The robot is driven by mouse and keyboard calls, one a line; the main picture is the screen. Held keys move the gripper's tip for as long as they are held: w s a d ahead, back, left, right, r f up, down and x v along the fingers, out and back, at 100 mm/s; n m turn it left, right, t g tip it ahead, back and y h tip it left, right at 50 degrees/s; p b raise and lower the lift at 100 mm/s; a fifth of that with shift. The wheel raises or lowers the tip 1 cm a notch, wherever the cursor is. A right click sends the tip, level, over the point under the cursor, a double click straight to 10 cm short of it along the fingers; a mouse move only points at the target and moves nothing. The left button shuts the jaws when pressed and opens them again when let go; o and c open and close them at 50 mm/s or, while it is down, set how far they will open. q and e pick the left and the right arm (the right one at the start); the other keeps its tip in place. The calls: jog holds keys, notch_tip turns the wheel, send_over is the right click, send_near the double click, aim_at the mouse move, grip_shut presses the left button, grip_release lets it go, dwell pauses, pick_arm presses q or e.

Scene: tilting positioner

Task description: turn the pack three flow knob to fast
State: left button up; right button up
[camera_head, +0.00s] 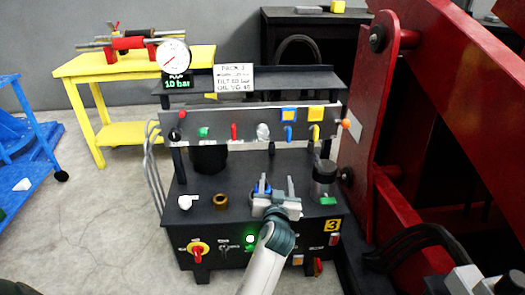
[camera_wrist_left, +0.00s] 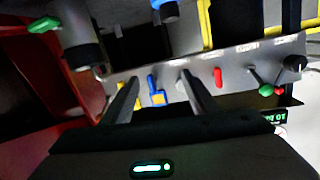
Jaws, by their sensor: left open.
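Pack three is a dark hydraulic unit with a yellow "3" plate (camera_head: 332,225). Its grey upright panel (camera_head: 220,131) carries a row of small controls. A round black knob (camera_head: 182,114) sits at the panel's left end; it also shows at the right end in the left wrist view (camera_wrist_left: 294,63). I cannot read its label or tell its setting, nor be sure it is the flow knob. My left gripper (camera_head: 277,186) is open and empty, in front of the panel and well right of that knob. In the left wrist view its fingers (camera_wrist_left: 158,82) point toward the panel.
Along the panel are a green knob (camera_head: 203,131), a red lever (camera_head: 234,131), a blue lever (camera_head: 289,132) and a yellow lever (camera_head: 315,132). A gauge (camera_head: 173,56) reads 10 bar. A large red frame (camera_head: 375,130) stands close on the right. Left floor is open.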

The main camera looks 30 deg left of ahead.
aim_at(263, 134)
pick_arm(q)
notch_tip(263, 134, up, 7)
jog(key=a+n+y+b, duration=0.1)
jog(key=a+n+y, duration=0.1)
jog(key=a, duration=0.1)
jog(key=shift+s+y, duration=0.15)
jog(key=shift+y, duration=0.15)
pick_arm(e)
jog(key=shift+t+y, duration=0.3)
jog(key=shift+t, duration=0.2)
jog(key=r, duration=0.4)
jog(key=shift+s+a+r, duration=0.2)
jog(key=shift+s+r, duration=0.15)
jog(key=shift+r, duration=0.05)
pick_arm(q)
jog(key=shift+f, duration=0.1)
